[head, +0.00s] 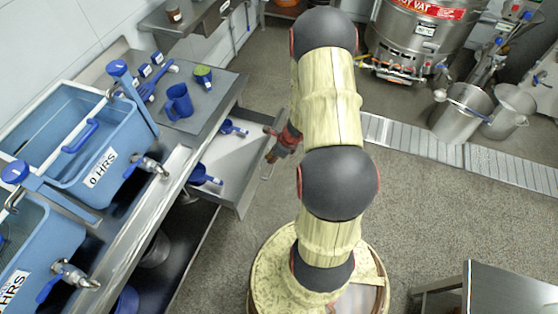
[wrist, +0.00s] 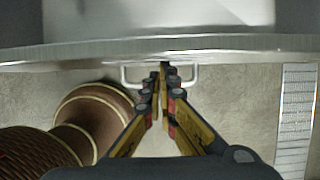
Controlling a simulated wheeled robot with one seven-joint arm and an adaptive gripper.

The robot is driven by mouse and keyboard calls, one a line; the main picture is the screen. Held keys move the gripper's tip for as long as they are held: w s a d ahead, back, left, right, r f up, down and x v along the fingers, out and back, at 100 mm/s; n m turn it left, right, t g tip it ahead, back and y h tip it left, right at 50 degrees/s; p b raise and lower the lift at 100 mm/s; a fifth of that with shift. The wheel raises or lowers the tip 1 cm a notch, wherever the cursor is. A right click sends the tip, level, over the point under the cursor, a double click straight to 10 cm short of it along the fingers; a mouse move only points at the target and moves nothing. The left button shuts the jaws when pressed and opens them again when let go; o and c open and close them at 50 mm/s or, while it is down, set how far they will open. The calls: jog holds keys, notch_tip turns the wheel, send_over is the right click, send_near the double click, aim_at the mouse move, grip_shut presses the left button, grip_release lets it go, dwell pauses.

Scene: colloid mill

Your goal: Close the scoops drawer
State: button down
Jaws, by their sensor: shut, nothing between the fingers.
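The scoops drawer (head: 230,155) is pulled out to the right from under the steel table in the head view. Blue scoops (head: 206,175) lie in it. In the wrist view the drawer's front edge (wrist: 230,42) runs across the top, with its pale wire handle (wrist: 191,80) below it. My gripper (head: 277,137) is just outside the drawer front. In the wrist view my gripper (wrist: 160,72) has its fingertips together within the outline of the handle, close to the front. It holds nothing. I cannot tell whether the tips touch the front or the handle.
A steel vat (head: 415,40) and steel buckets (head: 462,112) stand at the back right. The floor right of the drawer is clear apart from my arm.

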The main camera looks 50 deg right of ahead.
jog(key=w+a+p, duration=0.2)
jog(key=w+a, duration=0.1)
jog(key=w, duration=0.4)
jog(key=w+a+p, duration=0.2)
jog(key=w+p, duration=0.1)
jog(key=w, duration=0.4)
jog(key=w+a+p, duration=0.2)
jog(key=w+a, duration=0.1)
jog(key=w, duration=0.4)
jog(key=shift+a, duration=0.35)
